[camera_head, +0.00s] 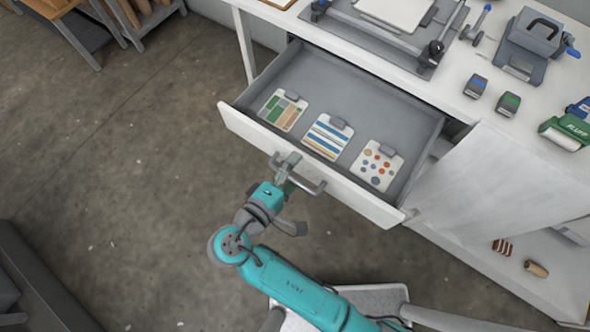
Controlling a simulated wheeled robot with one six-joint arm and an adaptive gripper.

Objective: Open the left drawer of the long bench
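The left drawer (335,175) of the long bench (455,98) is pulled out, with its grey inside in view. Three patterned cards with grey clips lie in it: a green and brown one (283,112), a blue-striped one (326,139) and a dotted one (376,168). The drawer has a grey bar handle (316,190) on its white front. My gripper (288,164) is at the left part of this handle. The fingers overlap the bar, and their closure is too small to make out.
A press bed (385,32), ink tubs (475,86) and a green roller (568,130) stand on the bench top. A white sheet (500,180) hangs over its front at the right. Open concrete floor (120,150) lies left of the drawer.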

